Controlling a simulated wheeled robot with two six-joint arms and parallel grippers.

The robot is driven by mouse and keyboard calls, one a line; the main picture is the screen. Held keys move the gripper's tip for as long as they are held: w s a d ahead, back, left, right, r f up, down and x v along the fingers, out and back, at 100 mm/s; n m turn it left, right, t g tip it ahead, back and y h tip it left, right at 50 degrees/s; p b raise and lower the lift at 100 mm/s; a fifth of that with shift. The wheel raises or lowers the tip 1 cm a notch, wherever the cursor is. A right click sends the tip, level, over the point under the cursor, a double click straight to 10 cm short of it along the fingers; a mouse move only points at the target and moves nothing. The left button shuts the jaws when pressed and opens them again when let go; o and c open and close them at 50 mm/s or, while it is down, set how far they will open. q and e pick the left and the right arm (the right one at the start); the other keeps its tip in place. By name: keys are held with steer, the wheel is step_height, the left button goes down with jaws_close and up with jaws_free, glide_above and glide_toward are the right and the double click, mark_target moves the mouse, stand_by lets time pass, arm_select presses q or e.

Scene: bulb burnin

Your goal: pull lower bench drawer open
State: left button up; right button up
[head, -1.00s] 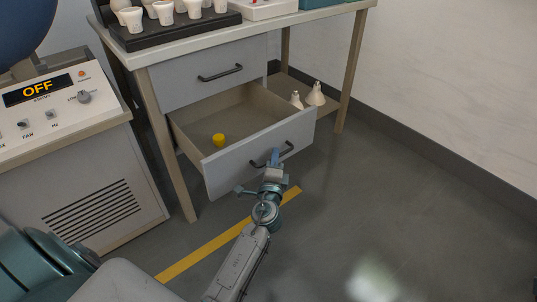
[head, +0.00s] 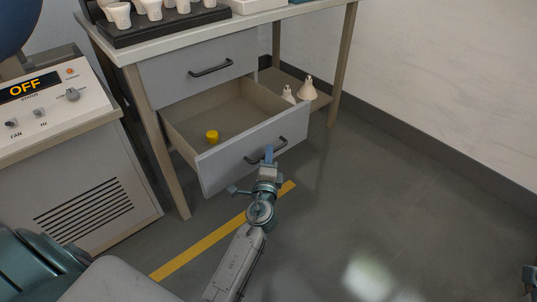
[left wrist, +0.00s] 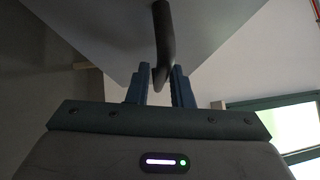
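The bench (head: 165,42) has two grey drawers. Its lower drawer (head: 222,165) is pulled well out, with its inside showing. The upper drawer (head: 170,78) is closed. My left gripper (head: 268,155) is at the lower drawer's dark bar handle (head: 283,143), right of the middle of the front. In the left wrist view, the handle (left wrist: 162,40) runs down between the two blue fingers (left wrist: 159,88), which look closed on it. The contact itself is hard to make out.
A yellow object (head: 212,137) lies inside the lower drawer. A control console (head: 75,130) reading OFF is at the left. The floor (head: 390,200) to the right is clear.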

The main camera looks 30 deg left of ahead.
arm_select(q)
steer(key=b+v, duration=0.1)
steer(key=v, duration=0.9)
steer(key=shift+b, duration=0.3)
